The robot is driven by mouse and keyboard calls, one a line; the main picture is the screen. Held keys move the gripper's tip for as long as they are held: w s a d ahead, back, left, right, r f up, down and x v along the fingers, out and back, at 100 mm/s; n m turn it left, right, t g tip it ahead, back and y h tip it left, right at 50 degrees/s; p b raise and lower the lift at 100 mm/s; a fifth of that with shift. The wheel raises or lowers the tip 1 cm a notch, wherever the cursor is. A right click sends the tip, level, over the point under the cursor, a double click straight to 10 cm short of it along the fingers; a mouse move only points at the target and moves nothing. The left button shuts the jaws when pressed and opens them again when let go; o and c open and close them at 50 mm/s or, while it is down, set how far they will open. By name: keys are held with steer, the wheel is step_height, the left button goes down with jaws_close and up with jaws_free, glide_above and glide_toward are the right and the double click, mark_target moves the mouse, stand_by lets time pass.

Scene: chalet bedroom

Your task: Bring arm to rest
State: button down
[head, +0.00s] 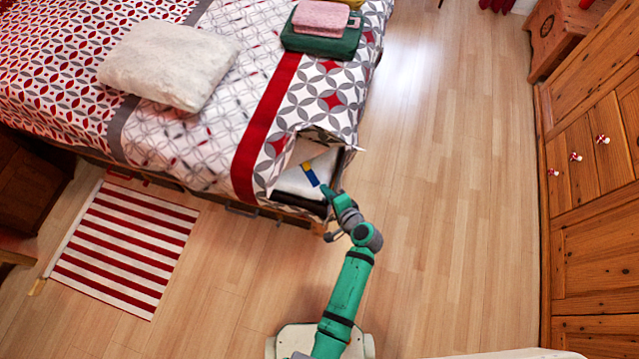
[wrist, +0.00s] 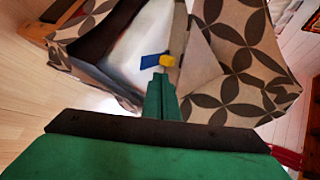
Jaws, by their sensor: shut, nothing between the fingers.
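My green arm reaches up from the bottom of the head view to the near corner of the bed (head: 190,140). My gripper (head: 325,190) is at that corner, where the patterned cover is folded back and white bedding shows. In the wrist view my gripper (wrist: 160,75) is shut, with nothing seen held in it. Its tips point at a small blue and yellow item (head: 309,174) lying on the white surface; it also shows in the wrist view (wrist: 157,61). I cannot tell whether the tips touch it.
A white pillow (head: 168,64) and folded pink and green textiles (head: 322,30) lie on the bed. A red-striped rug (head: 125,245) is on the floor at left. A wooden cabinet (head: 590,170) lines the right. The floor (head: 455,160) between bed and cabinet is clear.

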steer(key=s+r+n+h, duration=0.2)
steer(key=s+n+h, duration=0.25)
steer(key=s, duration=1.45)
steer(key=s+a+r+n+t, duration=0.1)
steer(key=s+r+n, duration=0.3)
steer(key=r, duration=0.7)
steer(key=s+a+r+n+t, duration=0.2)
steer(key=s+r+n+t, duration=0.1)
steer(key=s+r, duration=0.5)
step_height(320, 180, up, 3)
steer(key=shift+s+a+r+n+t+h, duration=0.15)
steer(key=shift+a+n+t+h, duration=0.15)
steer(key=shift+n+t+h, duration=0.2)
steer(key=shift+s, duration=0.1)
